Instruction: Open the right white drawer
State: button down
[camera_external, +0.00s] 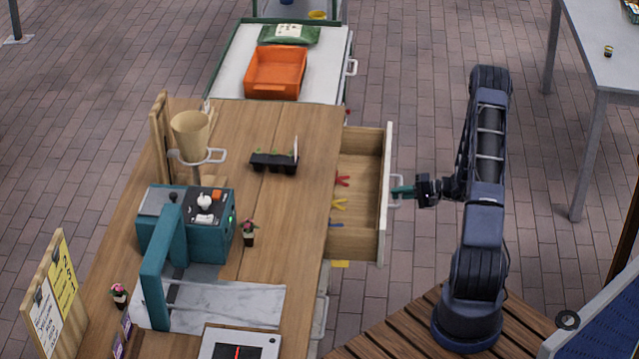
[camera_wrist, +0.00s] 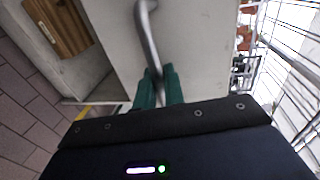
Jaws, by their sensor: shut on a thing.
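The white-fronted drawer (camera_external: 386,195) stands pulled out from the right side of the wooden table. Its wooden inside is open to view and holds red, yellow and blue small items. My gripper (camera_external: 403,191) is at the drawer's front, with its teal fingers shut on the metal handle (camera_external: 396,180). In the wrist view the teal fingers (camera_wrist: 158,88) close around the grey handle bar (camera_wrist: 146,35), in front of the pale drawer face (camera_wrist: 190,40).
The wooden table (camera_external: 262,200) bears a teal machine (camera_external: 160,245), a black seedling tray (camera_external: 272,162) and small potted plants. An orange bin (camera_external: 275,72) sits on a white cart behind. Brick floor lies free between the drawer and my arm. A grey table (camera_external: 605,60) stands at the far right.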

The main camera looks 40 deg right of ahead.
jog(key=f+v, duration=0.1)
jog(key=v, duration=0.7)
jog(key=f+v, duration=0.2)
jog(key=v, duration=0.6)
jog(key=shift+s+d+f, duration=0.2)
jog(key=shift+s+d, duration=0.25)
jog(key=c, duration=1.6)
grip_release()
jog(key=shift+c, duration=0.2)
jog(key=v, duration=1.1)
jog(key=shift+w, duration=0.1)
